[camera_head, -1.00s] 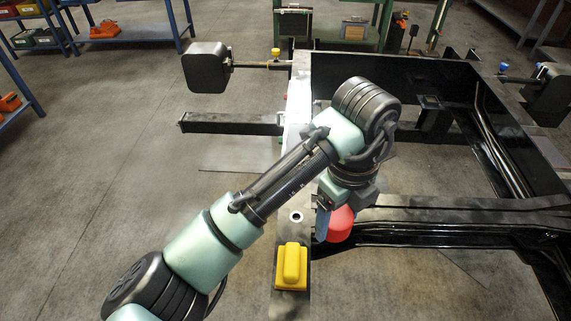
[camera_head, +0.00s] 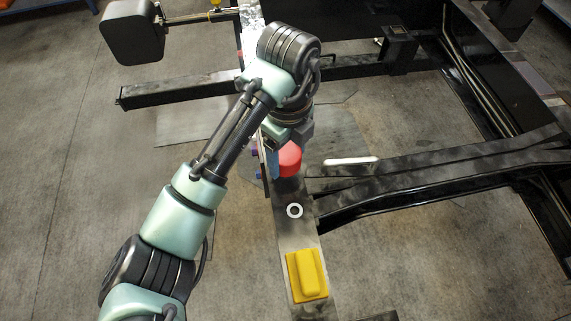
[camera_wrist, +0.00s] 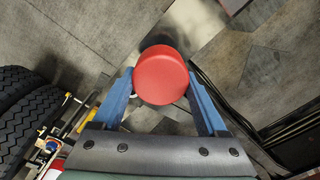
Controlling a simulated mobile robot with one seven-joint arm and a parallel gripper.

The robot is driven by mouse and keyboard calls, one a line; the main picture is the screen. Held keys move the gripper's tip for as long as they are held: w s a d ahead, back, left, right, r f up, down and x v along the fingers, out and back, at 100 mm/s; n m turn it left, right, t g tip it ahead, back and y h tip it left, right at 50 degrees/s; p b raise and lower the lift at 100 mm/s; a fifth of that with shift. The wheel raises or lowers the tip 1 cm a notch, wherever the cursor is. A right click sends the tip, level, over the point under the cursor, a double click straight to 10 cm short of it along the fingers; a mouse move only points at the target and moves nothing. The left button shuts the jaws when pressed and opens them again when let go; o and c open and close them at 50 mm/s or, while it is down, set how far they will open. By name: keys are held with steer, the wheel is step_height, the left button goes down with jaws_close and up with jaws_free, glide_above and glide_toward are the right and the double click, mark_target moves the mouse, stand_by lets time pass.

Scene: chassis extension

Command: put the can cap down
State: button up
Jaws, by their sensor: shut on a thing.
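The can cap (camera_head: 288,159) is a red, round piece. In the head view it shows at the end of my arm, over the long metal rail (camera_head: 297,240), beyond a ring-edged hole. In the wrist view the cap (camera_wrist: 160,75) sits between the two blue fingers of my gripper (camera_wrist: 160,84), which is shut on it. My gripper also shows in the head view (camera_head: 278,160), with one blue finger visible at the cap's left side. I cannot tell whether the cap touches the rail or is held above it.
A yellow block (camera_head: 307,275) sits on the near end of the rail, and a pale ring (camera_head: 294,211) lies between it and the cap. A black cross beam (camera_head: 430,175) runs right from the rail. A white bar (camera_head: 350,161) lies near that beam.

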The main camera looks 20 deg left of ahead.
mark_target(286, 167)
steer(key=shift+a+f, duration=0.1)
steer(key=shift+f, duration=1.85)
steer(key=shift+f, duration=0.15)
steer(key=o, duration=1.2)
step_height(286, 167, up, 12)
steer(key=shift+r+p, duration=0.15)
steer(key=shift+p, duration=0.85)
